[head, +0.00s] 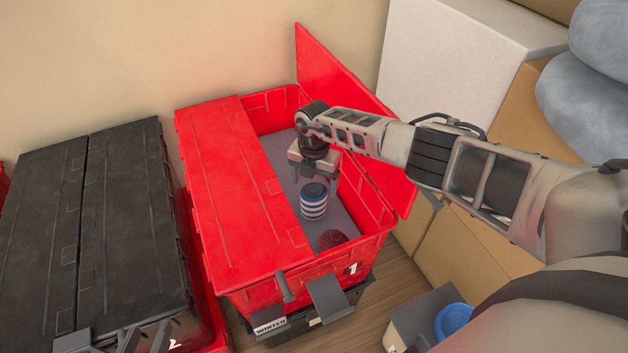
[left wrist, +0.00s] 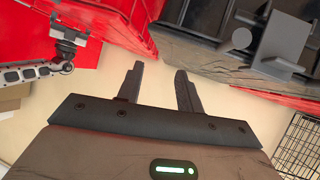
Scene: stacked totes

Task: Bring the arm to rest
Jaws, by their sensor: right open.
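My right arm reaches in from the right in the head view. My right gripper (head: 312,180) is open and points down inside the open half of the red tote (head: 235,200) marked 1. Just below it, a blue-and-white striped jar (head: 314,205) stands upright on the tote's grey floor. No gap or contact between fingers and jar can be made out for certain. My left gripper (left wrist: 158,68) shows in the left wrist view with its two dark fingers apart and nothing between them. The right gripper also shows in that view's upper left (left wrist: 68,30).
A dark red ball-like thing (head: 332,240) lies in the tote's near corner. The tote's right lid (head: 345,90) stands open. A black-lidded tote (head: 125,215) stands left. A white box (head: 455,60) and cardboard boxes (head: 475,255) stand right. A blue bowl (head: 453,320) is at lower right.

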